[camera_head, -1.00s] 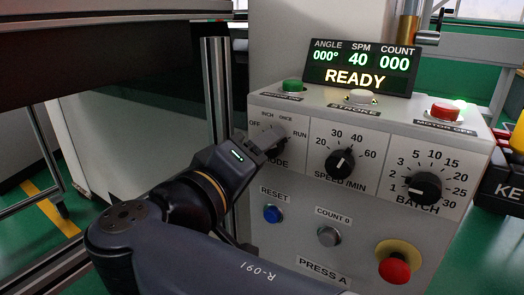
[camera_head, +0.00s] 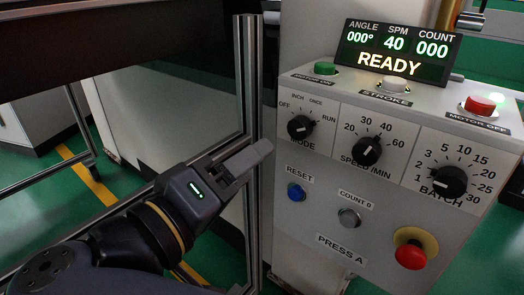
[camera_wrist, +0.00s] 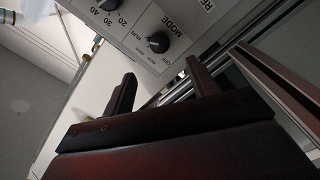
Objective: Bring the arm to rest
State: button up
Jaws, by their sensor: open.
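My gripper (camera_head: 246,160) is in front of the press frame, left of the control panel (camera_head: 318,228) in the head view. Its jaws are open and nothing shows between them. In the wrist view my gripper (camera_wrist: 160,92) has its two fingers apart, with the panel and the mode knob (camera_wrist: 158,42) beyond them.
The display (camera_head: 392,50) reads READY, SPM 40, count 000. The panel has a speed knob (camera_head: 367,151), a batch knob (camera_head: 449,181) and a red stop button (camera_head: 411,255). A metal post (camera_head: 248,110) stands close behind my gripper. Green floor shows at left.

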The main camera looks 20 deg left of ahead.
aim_at(296, 130)
jog(key=shift+w, duration=0.1)
jog(key=b+x, duration=0.3)
jog(key=x, duration=0.7)
jog(key=shift+w+d+r, duration=0.1)
jog(key=shift+w+d, duration=0.1)
jog(key=shift+w, duration=0.1)
jog(key=shift+s, duration=0.1)
